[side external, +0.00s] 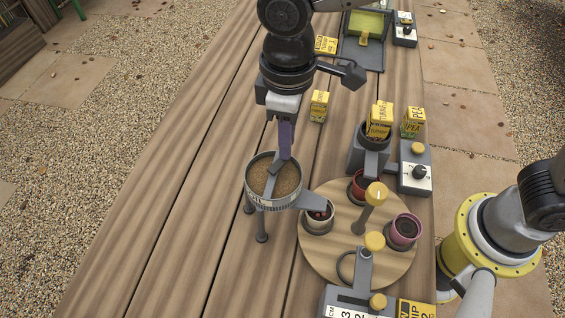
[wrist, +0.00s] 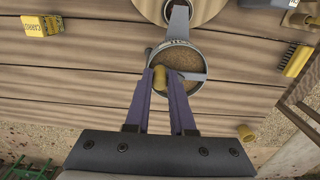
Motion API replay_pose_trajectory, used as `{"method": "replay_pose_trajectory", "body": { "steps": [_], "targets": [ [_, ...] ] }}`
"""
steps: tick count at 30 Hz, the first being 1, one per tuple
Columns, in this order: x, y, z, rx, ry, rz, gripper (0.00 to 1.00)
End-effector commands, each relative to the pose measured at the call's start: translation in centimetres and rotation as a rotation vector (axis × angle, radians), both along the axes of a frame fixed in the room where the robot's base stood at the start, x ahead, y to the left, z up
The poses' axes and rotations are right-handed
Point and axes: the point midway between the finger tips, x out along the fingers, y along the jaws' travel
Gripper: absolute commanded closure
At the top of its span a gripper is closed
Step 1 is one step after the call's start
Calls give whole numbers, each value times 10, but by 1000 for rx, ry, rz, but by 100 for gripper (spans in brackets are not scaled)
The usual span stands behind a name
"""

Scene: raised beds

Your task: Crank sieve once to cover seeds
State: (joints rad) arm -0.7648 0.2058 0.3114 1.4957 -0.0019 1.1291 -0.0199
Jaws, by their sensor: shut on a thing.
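The round metal sieve (side external: 273,196) stands on legs on the wooden table, with brown soil inside. It also shows in the wrist view (wrist: 201,55). A grey crank arm (wrist: 193,76) lies across the sieve's top and ends in a yellow knob (wrist: 160,75). My gripper (side external: 286,157) comes down over the sieve; its purple fingers (wrist: 161,75) are shut on the knob. The fingers hide the knob in the side view.
The table left of the sieve is clear.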

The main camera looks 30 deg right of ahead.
Motion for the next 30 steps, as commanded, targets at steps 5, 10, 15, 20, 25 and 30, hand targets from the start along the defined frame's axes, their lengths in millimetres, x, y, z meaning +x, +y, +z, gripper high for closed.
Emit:
{"method": "replay_pose_trajectory", "body": {
  "steps": [5, 10, 15, 20, 25, 30],
  "targets": [
    [-1, 1, 0, 1, 3, 0, 94],
    [-4, 1, 0, 3, 3, 1, 94],
    [-11, 1, 0, 4, 3, 2, 93],
    [-15, 1, 0, 5, 2, 1, 93],
    [-14, 1, 0, 5, 1, 0, 93],
    [-14, 0, 0, 4, 1, 0, 51]
  ]
}}
